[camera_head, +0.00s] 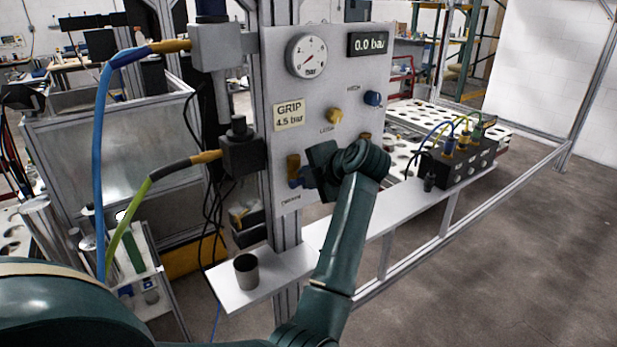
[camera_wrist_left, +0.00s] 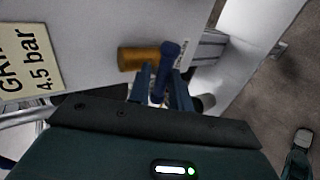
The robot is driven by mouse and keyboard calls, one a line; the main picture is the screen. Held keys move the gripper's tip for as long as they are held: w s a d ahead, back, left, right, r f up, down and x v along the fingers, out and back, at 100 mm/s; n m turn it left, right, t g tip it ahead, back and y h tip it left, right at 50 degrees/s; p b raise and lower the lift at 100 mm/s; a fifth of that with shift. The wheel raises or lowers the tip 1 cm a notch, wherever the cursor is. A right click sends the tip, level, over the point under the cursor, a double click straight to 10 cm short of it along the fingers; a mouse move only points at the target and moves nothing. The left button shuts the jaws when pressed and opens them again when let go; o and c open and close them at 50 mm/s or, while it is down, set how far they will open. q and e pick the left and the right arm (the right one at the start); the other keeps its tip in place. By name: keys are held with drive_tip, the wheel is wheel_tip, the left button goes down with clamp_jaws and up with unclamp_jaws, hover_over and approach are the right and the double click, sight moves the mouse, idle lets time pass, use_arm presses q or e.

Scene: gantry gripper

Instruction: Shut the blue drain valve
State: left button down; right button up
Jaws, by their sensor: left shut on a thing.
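The blue drain valve handle (camera_wrist_left: 168,58) sits at the end of a brass body (camera_wrist_left: 138,58) low on the grey panel. In the left wrist view the handle runs crosswise to the brass. In the head view the brass body (camera_head: 293,164) shows, with a bit of the blue handle (camera_head: 294,183) below it; the rest is behind my gripper. My left gripper (camera_head: 306,178) is at the panel's lower part, shut on the blue handle. Its fingers (camera_wrist_left: 161,93) also show in the left wrist view, one on each side of the handle. My right gripper is not in view.
The panel (camera_head: 283,80) carries a dial gauge (camera_head: 307,56), a display reading 0.0 bar (camera_head: 368,44), a yellow knob (camera_head: 334,115) and a blue knob (camera_head: 373,98). A shelf (camera_head: 400,207) below holds a grey cup (camera_head: 246,271) and a black connector box (camera_head: 458,166).

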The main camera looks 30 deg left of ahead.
use_arm(q)
drive_tip(key=shift+f, duration=0.15)
drive_tip(key=c, duration=1.3)
unclamp_jaws()
